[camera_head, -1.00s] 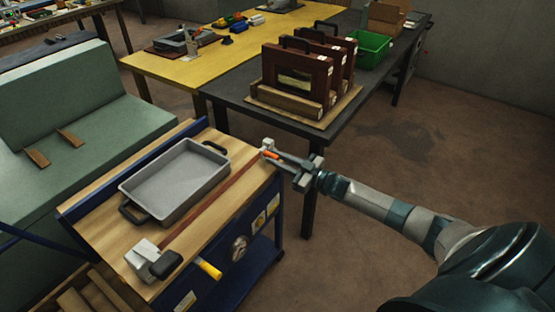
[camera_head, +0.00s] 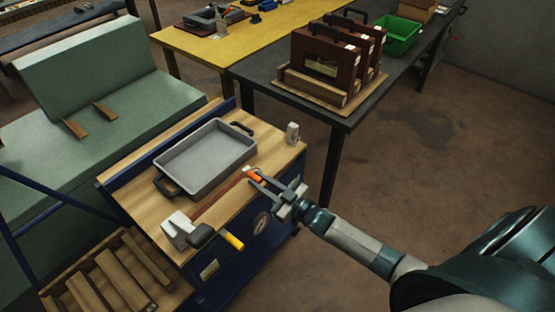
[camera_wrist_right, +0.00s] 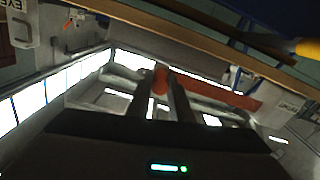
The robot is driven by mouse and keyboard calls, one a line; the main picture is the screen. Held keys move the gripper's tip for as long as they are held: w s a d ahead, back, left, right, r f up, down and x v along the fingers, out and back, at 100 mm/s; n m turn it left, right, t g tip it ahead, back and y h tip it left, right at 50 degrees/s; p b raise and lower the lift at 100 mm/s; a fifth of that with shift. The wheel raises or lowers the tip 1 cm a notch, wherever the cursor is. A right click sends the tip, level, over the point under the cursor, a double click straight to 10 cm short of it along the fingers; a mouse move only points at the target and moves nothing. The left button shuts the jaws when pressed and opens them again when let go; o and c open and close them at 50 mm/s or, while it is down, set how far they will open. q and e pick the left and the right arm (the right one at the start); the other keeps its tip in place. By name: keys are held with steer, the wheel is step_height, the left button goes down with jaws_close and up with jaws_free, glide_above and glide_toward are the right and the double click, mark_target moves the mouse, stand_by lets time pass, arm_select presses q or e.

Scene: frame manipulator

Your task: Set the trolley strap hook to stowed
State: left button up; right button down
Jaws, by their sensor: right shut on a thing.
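The orange strap hook (camera_head: 254,175) is at the tips of my right gripper (camera_head: 256,178), which is shut on it. It also shows between the fingers (camera_wrist_right: 161,95) in the right wrist view (camera_wrist_right: 160,80). The red-brown strap (camera_head: 217,204) runs from the hook to a pale block with a dark lever (camera_head: 180,229) at the trolley's near left. The strap passes in front of the grey tray (camera_head: 205,165) on the wooden trolley top (camera_head: 140,199). A pale upright post (camera_head: 292,134) stands at the far right corner, apart from the hook. My left gripper is out of view.
A yellow handle (camera_head: 234,241) sticks out of the trolley's front near the block. A slatted wooden bin (camera_head: 75,292) is at lower left. A dark table (camera_head: 340,122) with framed pieces stands behind, and a green padded bench (camera_head: 110,100) at left. Floor at right is clear.

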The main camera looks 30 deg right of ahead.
steer(key=s+a+p, duration=0.1)
steer(key=s+a, duration=0.2)
steer(key=a, duration=0.5)
steer(key=s+a, duration=0.3)
steer(key=a, duration=0.5)
steer(key=shift+s+p, duration=0.35)
steer(key=shift+p, duration=0.05)
steer(key=c, duration=1.6)
jaws_free()
steer(key=shift+s+d, duration=0.1)
steer(key=b+v, duration=0.4)
steer(key=v, duration=1.3)
steer(key=shift+f+b, duration=0.1)
steer(key=shift+b, duration=0.2)
